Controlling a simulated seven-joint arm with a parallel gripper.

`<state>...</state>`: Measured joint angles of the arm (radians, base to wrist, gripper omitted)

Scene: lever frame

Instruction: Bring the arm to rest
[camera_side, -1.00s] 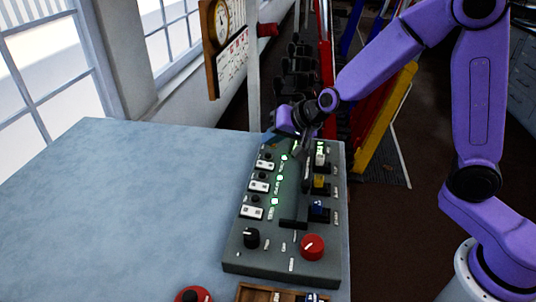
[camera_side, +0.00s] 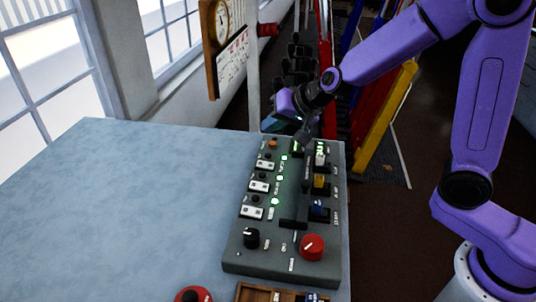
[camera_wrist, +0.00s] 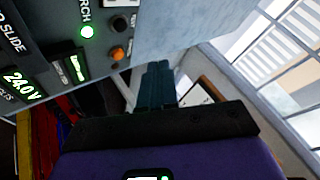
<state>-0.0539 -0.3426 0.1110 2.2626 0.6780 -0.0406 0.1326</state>
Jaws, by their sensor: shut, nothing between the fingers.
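My gripper (camera_side: 300,133) is shut and empty. It hangs above the far end of the grey control panel (camera_side: 268,256) in the side view, apart from it as far as I can tell. In the wrist view my closed gripper fingers (camera_wrist: 156,85) point past the panel's edge. An orange knob (camera_wrist: 118,53) and a lit green lamp (camera_wrist: 87,31) show on the panel there. My purple arm reaches in from the right.
The panel stands on a blue-grey table (camera_side: 130,200) with a red knob (camera_side: 312,247), a black knob (camera_side: 251,238) and rows of switches. A red button (camera_side: 193,295) and a wooden tray (camera_side: 258,294) lie at the front. The table's left side is clear.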

